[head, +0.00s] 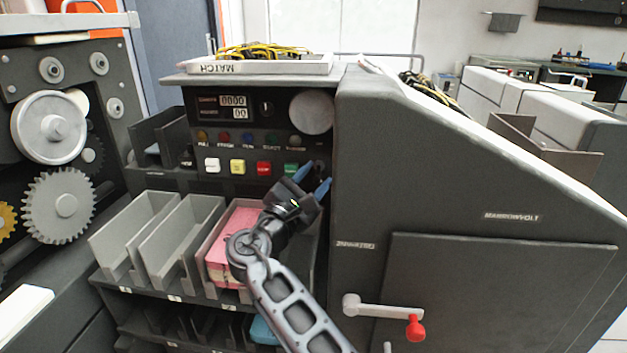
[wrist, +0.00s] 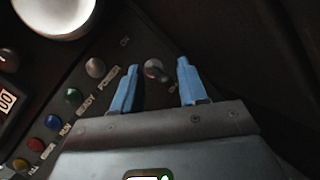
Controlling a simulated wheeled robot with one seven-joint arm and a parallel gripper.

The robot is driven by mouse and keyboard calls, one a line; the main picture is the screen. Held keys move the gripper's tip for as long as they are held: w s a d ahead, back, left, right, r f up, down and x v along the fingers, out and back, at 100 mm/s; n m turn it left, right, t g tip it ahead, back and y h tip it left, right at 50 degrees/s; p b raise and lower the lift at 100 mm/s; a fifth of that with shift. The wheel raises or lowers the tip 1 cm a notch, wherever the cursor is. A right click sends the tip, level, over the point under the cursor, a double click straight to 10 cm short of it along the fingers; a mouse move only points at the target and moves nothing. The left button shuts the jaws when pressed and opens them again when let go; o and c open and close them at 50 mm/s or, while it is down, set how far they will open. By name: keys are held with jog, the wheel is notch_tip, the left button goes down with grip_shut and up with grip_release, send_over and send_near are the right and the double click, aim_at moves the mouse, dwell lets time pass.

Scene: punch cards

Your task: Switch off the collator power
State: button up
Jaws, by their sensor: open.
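The collator (head: 365,140) is a dark grey machine with a control panel on its upper left front. In the wrist view, a small metal power switch (wrist: 155,70) sits on the panel, with the word POWER to its left and a label ON above it; another label is partly hidden by a finger. The switch appears between the two blue fingertips of my open gripper (wrist: 158,66); I cannot tell whether they touch it. In the head view, my gripper (head: 312,178) is at the lower right corner of the panel, and its fingers partly hide the switch.
Coloured push buttons (head: 237,167) and a row of lamps (head: 248,139) lie left of my gripper. Below are card bins, one holding pink cards (head: 236,225). The collator's sloped housing (head: 420,170) rises close on the right. Gears (head: 65,205) stand at the far left.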

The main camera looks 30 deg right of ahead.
jog(key=v, duration=0.7)
jog(key=shift+s+a, duration=0.2)
jog(key=shift+a, duration=0.15)
jog(key=shift+f, duration=0.1)
